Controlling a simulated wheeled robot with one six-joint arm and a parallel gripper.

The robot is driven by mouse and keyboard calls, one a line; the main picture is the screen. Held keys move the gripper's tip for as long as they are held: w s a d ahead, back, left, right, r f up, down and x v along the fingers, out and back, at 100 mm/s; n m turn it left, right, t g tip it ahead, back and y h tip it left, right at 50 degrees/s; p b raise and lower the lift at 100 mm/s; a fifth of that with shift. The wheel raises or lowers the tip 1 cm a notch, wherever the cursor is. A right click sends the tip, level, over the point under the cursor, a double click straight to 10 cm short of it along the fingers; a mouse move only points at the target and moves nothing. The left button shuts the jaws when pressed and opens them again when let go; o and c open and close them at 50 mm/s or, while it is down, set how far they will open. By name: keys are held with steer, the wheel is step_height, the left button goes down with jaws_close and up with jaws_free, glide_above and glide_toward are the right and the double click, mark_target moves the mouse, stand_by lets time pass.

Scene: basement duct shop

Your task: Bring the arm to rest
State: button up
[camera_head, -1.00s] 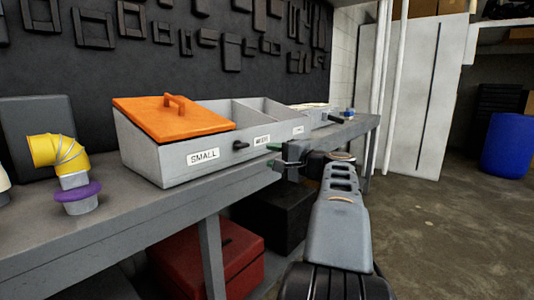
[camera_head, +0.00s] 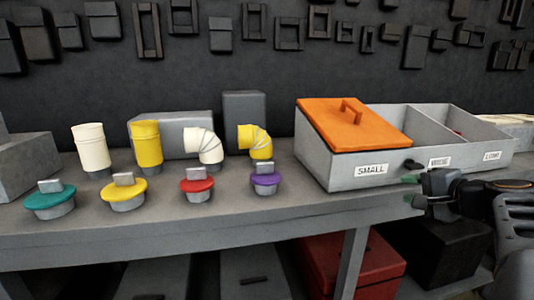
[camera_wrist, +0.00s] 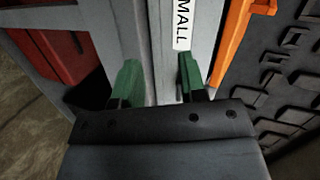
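My gripper (camera_head: 414,190) is at the right of the head view, in front of the grey compartment box (camera_head: 335,170). Its green-tipped fingers stand apart with nothing between them in the wrist view (camera_wrist: 158,80). My dark arm runs off the right edge of the head view, held out at about bench height. The box's front wall with the SMALL label (camera_wrist: 183,30) shows close beyond the fingers in the wrist view. Whether the fingers touch the box or bench edge I cannot tell.
An orange lid (camera_head: 352,122) covers the SMALL compartment. Cream and yellow duct pieces (camera_head: 147,145) and several coloured caps (camera_head: 124,190) stand on the grey bench (camera_head: 180,235). A red box (camera_head: 320,265) and a black box (camera_head: 445,255) are underneath.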

steer(key=s+a+r+n+g+p, duration=0.2)
steer(key=a+n+g+p, duration=0.1)
steer(key=a+p, duration=0.4)
steer(key=s+a+r+n+g+p, duration=0.2)
steer(key=s+a+n+g+p, duration=0.15)
steer(key=a+p, duration=0.3)
steer(key=s+a+r+n+g+h+p, duration=0.3)
steer(key=s+n+p, duration=0.4)
steer(key=p, duration=0.6)
steer(key=shift+s+a+r+h, duration=0.3)
steer(key=shift+s+a+h, duration=0.55)
steer(key=shift+a+h, duration=0.1)
